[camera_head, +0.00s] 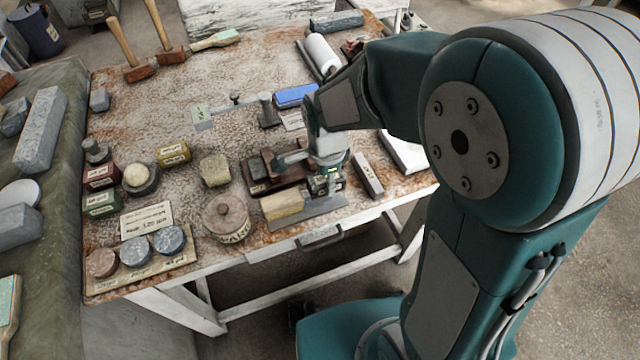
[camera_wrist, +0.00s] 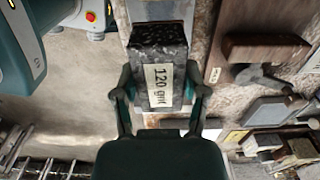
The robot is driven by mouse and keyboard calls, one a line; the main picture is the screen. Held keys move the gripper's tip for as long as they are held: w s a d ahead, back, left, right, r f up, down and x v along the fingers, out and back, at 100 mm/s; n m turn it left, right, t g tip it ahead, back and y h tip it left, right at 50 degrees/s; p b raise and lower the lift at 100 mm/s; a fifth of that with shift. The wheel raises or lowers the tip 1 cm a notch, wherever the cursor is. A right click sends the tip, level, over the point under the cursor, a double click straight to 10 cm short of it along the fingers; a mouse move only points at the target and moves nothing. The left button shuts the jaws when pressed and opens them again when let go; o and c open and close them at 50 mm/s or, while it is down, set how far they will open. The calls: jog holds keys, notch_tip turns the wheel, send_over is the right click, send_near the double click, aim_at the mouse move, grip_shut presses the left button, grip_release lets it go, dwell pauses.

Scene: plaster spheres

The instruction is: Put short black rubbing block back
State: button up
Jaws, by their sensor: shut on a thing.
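My gripper (camera_wrist: 161,78) is shut on a dark, speckled block (camera_wrist: 158,48) with a pale label that reads 120 grit. The fingers press on its two long sides in the wrist view. In the head view my gripper (camera_head: 327,180) is over the front part of the worktable, above a grey metal plate (camera_head: 322,207). There the block is mostly hidden by the gripper. A dark reddish-brown holder (camera_head: 290,182) with dark blocks in it is just left of my gripper. I cannot tell whether the held block touches anything below.
A cream block (camera_head: 282,204) is on the plate's left. A round lidded pot (camera_head: 227,217) stands further left. A narrow grey bar (camera_head: 367,176) lies right of my gripper, and a blue block (camera_head: 295,96) behind it. The table's front edge is close.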

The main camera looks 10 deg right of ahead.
aim_at(323, 186)
jog(key=shift+w+f, duration=0.15)
jog(key=shift+f, duration=0.1)
notch_tip(323, 186, down, 3)
jog(key=shift+w+f, duration=0.1)
jog(key=shift+f, duration=0.05)
jog(key=shift+a+f, duration=0.2)
jog(key=shift+a, duration=0.15)
jog(key=o, duration=1.2)
jog(key=shift+d, duration=0.3)
jog(key=shift+o, duration=0.2)
jog(key=shift+a, duration=0.1)
jog(key=shift+a+r, duration=0.1)
jog(key=shift+r, duration=0.4)
notch_tip(323, 186, up, 11)
jog(key=shift+r, duration=0.15)
